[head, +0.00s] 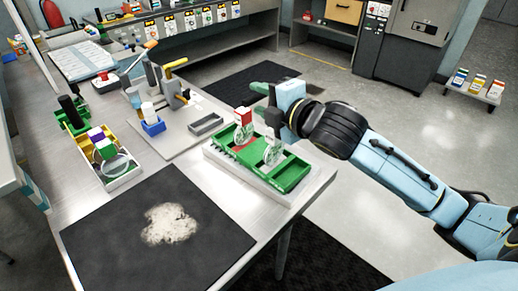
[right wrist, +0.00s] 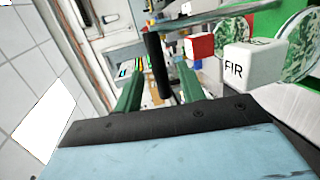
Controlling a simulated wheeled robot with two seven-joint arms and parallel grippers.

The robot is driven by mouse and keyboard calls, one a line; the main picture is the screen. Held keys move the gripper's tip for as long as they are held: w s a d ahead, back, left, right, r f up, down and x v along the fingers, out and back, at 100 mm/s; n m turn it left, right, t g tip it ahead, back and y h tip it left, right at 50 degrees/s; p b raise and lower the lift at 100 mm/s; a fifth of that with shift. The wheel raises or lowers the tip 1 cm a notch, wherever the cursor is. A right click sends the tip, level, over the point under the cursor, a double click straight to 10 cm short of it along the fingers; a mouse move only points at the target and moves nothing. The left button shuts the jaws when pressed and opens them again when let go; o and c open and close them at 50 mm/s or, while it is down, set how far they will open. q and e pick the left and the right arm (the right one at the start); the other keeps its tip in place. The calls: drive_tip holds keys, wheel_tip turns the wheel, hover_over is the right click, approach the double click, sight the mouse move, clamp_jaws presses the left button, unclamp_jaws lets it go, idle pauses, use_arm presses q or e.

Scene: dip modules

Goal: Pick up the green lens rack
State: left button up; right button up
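A green rack (head: 291,174) with low walls sits on a white tray (head: 226,166) at the right edge of the workbench. Clear round lenses stand upright in it, one of them (head: 273,151) near its middle. A red and white block (head: 243,118) stands at its back. My right gripper (head: 262,100) is above and behind the rack, apart from it. In the right wrist view its two green fingers (right wrist: 160,90) are spread with nothing held between them. That view also shows a lens (right wrist: 294,42) and a white block marked "FIR" (right wrist: 253,66). My left gripper is not in view.
A dark mat (head: 110,238) with a pale patch lies at the front of the bench. A bin with colored blocks and a round lens (head: 115,165) stands at left. A grey board (head: 160,142) with a clamp stand (head: 172,92) lies behind.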

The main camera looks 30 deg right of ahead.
drive_tip(key=shift+x, duration=1.15)
clamp_jaws()
